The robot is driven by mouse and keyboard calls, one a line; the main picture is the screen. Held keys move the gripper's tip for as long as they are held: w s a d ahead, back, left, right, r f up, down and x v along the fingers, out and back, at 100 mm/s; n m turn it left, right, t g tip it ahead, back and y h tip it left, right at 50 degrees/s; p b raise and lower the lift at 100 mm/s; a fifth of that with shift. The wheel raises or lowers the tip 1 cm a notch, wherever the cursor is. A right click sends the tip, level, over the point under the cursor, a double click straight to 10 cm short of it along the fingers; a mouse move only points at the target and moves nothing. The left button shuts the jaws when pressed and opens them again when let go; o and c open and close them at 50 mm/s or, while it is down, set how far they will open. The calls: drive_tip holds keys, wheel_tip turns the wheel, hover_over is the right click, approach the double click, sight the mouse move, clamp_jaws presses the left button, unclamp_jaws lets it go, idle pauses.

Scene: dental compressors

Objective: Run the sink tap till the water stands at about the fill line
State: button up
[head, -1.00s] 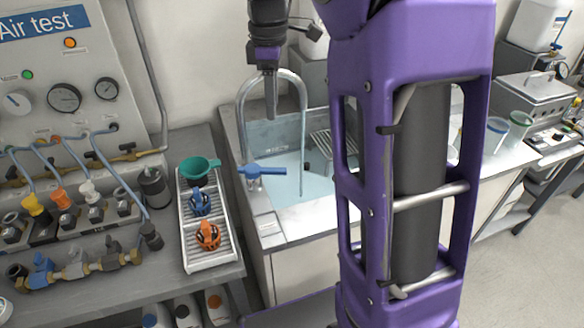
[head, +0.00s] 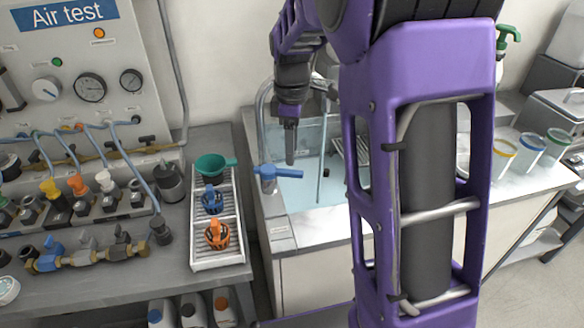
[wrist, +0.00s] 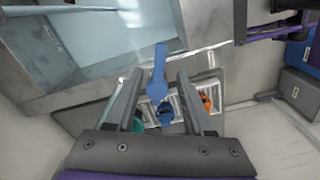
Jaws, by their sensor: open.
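The sink tap's blue lever (head: 278,172) sits on a grey body at the sink's left front corner and points right. In the wrist view, the lever (wrist: 157,78) stands between the spread fingers, with a gap on each side. My gripper (head: 291,158) is open and empty, just above the lever in the head view. A thin stream of water (head: 320,165) falls from the curved spout, which is partly hidden by my arm. Pale blue water (head: 297,190) stands in the sink basin. My arm hides the basin's right part. I cannot make out a fill line.
A white ribbed tray (head: 233,258) left of the sink holds a green funnel (head: 212,165), a blue part (head: 212,200) and an orange part (head: 216,236). The air test panel (head: 85,60) stands farther left. Several clear cups (head: 530,150) stand at right.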

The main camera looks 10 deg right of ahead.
sight(292, 172)
wheel_tip(292, 172, down, 6)
drive_tip(key=shift+r+b, duration=0.2)
drive_tip(key=shift+b, duration=0.1)
clamp_jaws()
drive_tip(key=shift+r, duration=0.1)
idle(1.2)
